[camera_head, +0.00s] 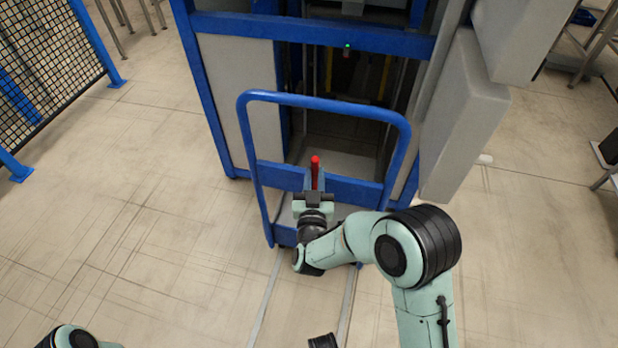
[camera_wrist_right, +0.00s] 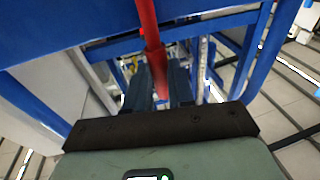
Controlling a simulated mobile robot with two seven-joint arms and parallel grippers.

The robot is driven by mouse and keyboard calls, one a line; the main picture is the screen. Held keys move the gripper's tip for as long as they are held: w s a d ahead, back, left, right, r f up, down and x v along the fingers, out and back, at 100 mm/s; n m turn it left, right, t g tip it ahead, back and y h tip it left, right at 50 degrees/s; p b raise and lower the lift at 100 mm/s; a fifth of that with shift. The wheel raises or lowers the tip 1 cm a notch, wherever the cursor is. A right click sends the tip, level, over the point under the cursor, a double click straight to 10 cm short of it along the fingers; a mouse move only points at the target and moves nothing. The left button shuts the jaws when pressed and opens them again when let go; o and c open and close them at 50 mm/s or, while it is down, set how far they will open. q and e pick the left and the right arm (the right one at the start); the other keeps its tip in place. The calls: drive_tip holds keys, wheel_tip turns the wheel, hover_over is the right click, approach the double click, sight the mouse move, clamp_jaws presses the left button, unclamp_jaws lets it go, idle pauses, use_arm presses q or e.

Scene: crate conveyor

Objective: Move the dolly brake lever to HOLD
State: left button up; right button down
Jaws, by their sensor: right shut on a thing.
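The red brake lever (camera_head: 315,165) stands up at the lower crossbar of the blue dolly (camera_head: 377,194), near its middle. In the right wrist view the lever (camera_wrist_right: 149,25) runs down from the top edge to between the two dark fingers. My right gripper (camera_head: 314,184) is shut on the lever, reaching it from the near side of the dolly. The fingers also show in the right wrist view (camera_wrist_right: 159,85). The lower end of the lever is hidden by the gripper. No HOLD mark can be read. My left gripper is out of view.
The dolly's blue push handle (camera_head: 325,97) arches over the lever. Behind it stands a blue-framed machine (camera_head: 310,32) with a small green light. Grey panels (camera_head: 465,120) stand at the right, and a mesh fence (camera_head: 45,60) at the far left. The floor on the left is clear.

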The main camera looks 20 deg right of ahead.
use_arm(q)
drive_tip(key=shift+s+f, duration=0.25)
use_arm(e)
drive_tip(key=shift+d, duration=0.15)
drive_tip(key=shift+s, duration=0.1)
drive_tip(key=c, duration=1)
unclamp_jaws()
drive_tip(key=shift+o, duration=0.2)
drive_tip(key=shift+s, duration=0.1)
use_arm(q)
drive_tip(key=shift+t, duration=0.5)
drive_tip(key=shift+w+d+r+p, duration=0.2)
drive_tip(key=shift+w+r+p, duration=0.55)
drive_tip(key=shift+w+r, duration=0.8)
use_arm(e)
drive_tip(key=v, duration=1.3)
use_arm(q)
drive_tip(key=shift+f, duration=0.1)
use_arm(e)
drive_tip(key=shift+f, duration=0.1)
